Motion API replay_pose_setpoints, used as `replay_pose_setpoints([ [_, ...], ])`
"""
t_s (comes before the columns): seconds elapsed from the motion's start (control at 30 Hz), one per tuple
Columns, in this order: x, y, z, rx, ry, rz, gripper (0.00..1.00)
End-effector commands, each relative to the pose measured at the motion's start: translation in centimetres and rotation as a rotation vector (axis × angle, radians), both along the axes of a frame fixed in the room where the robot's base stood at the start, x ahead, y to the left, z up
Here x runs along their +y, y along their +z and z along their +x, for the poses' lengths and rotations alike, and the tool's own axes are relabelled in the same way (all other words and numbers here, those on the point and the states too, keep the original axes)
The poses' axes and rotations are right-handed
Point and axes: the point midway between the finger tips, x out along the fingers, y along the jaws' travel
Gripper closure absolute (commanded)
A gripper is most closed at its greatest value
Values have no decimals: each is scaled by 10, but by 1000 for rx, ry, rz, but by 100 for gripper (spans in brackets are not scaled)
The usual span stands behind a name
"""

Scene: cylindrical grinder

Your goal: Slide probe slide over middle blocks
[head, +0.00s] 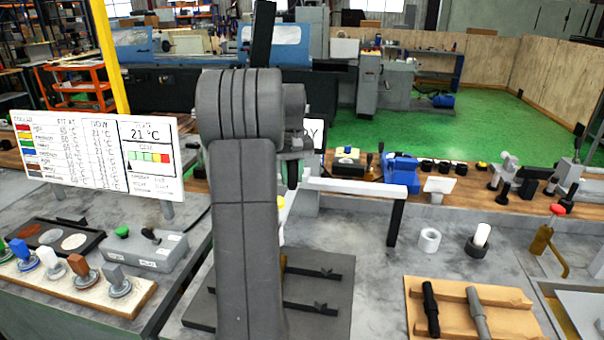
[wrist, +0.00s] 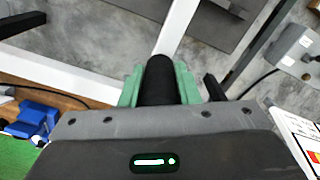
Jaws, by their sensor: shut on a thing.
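My gripper (wrist: 158,82) is shut on a black upright handle (wrist: 159,72), with one green finger on each side, in the wrist view. The handle seems to belong to the probe slide, but its join is hidden. A white beam (head: 350,187) with a black leg (head: 396,222) runs right from my gripper in the head view. White bars (wrist: 180,22) also show in the wrist view. A dark plate (head: 325,318) with two black rails and small blocks (head: 323,274) lies below; my arm hides its middle. It also shows in the wrist view (wrist: 205,22).
A white ring (head: 429,240), a black cup with a white piece (head: 478,240) and a wooden rack (head: 468,318) stand to the right. A sign board (head: 75,150), grey control box (head: 145,250) and several coloured pieces stand left. Bare bench lies around the ring.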

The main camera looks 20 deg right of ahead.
Motion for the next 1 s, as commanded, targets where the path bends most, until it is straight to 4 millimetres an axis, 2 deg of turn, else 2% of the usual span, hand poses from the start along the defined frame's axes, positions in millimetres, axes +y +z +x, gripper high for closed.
replay_pose_setpoints([
  [0.2, 7, 2, 1, -4, 0, -1, 100],
  [0.53, 7, 2, 1, -4, 0, -1, 100],
  [0.57, 7, 2, 1, -4, 0, -1, 66],
  [0.63, 7, 2, 1, -3, -1, -1, 52],
  [0.67, 7, 1, 1, -3, -1, -1, 49],
  [1.0, 7, 4, 1, -3, 0, -1, 49],
])
